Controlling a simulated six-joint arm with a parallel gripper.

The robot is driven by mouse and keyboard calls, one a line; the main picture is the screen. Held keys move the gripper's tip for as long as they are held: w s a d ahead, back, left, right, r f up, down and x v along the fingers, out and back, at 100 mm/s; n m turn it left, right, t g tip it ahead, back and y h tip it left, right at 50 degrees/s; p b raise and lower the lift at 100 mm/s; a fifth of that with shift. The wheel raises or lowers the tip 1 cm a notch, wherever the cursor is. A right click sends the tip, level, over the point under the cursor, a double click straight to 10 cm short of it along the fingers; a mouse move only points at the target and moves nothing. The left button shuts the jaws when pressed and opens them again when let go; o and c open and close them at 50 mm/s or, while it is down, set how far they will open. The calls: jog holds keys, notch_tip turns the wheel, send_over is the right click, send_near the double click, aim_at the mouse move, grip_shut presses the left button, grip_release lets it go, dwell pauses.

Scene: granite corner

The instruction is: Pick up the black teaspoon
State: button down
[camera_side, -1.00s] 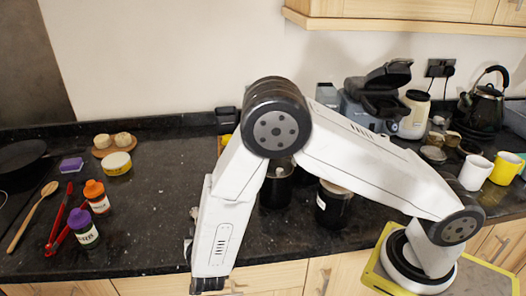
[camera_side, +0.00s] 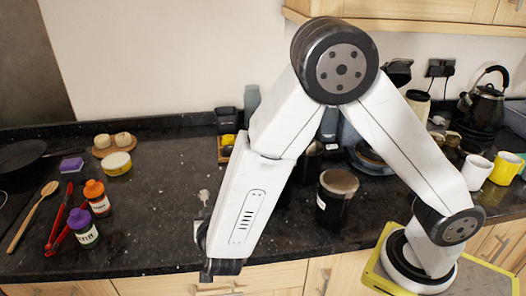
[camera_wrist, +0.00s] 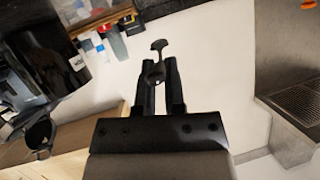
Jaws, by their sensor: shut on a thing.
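In the wrist view, my gripper (camera_wrist: 160,63) is shut on the black teaspoon (camera_wrist: 158,46). The dark spoon stands up between the fingertips and pokes out past them, clear of any surface. In the side view, a small grey piece that looks like the spoon's end (camera_side: 204,195) shows just left of my forearm, above the front part of the worktop.
On the black worktop (camera_side: 150,225), a purple-capped bottle (camera_side: 82,228), an orange-capped bottle (camera_side: 97,198), red tongs (camera_side: 58,222) and a wooden spoon (camera_side: 33,215) lie left. A dark jar (camera_side: 335,205) stands right of my forearm. Mugs (camera_side: 474,172) and a kettle (camera_side: 482,105) are far right.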

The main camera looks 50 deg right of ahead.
jog(key=s+d+r, duration=0.2)
jog(key=s+r, duration=0.3)
jog(key=s, duration=0.4)
jog(key=shift+s+d+r, duration=0.15)
jog(key=shift+s+d, duration=0.15)
jog(key=shift+s, duration=0.1)
jog(key=shift+w, duration=0.1)
jog(key=w+d+r+n+y, duration=0.1)
jog(key=w+d+r, duration=0.3)
jog(key=w, duration=0.3)
jog(key=w+d+r+n+t+y, duration=0.1)
jog(key=w+d+r+n+y, duration=0.1)
jog(key=w+d+r, duration=0.2)
jog(key=shift+w+d+t, duration=0.3)
jog(key=shift+w+d, duration=1.3)
jog(key=shift+d, duration=0.05)
jog(key=shift+a+f, duration=0.15)
